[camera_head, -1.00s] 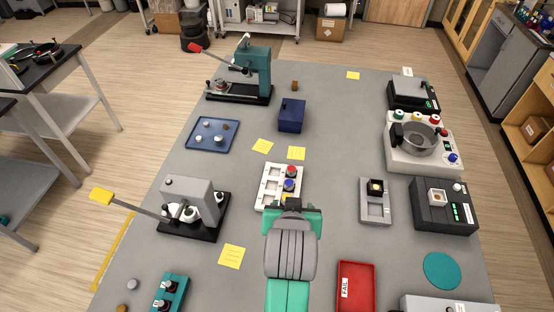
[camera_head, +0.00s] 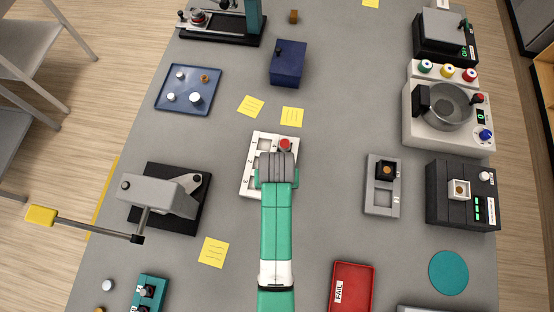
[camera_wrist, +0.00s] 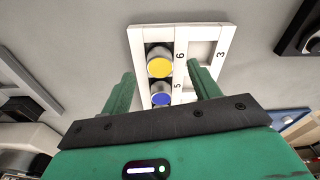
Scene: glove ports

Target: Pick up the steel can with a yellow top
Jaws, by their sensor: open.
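The steel can with a yellow top (camera_wrist: 160,67) stands in the white rack (camera_wrist: 188,32), in the slot marked 6. A can with a blue top (camera_wrist: 161,99) stands beside it at slot 5. My gripper (camera_wrist: 160,72) is open, its two green fingers apart on either side of the cans in the wrist view. I cannot tell how far above the yellow top it is. In the head view my gripper (camera_head: 277,172) covers the yellow and blue cans. A red-topped can (camera_head: 285,144) shows just beyond it in the rack (camera_head: 247,178).
A grey fixture (camera_head: 381,203) stands to the right and a lever press (camera_head: 160,190) to the left. A blue tray (camera_head: 188,88) with small parts and a dark blue box (camera_head: 288,64) lie farther back. A red FAIL tray (camera_head: 352,287) is at the front.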

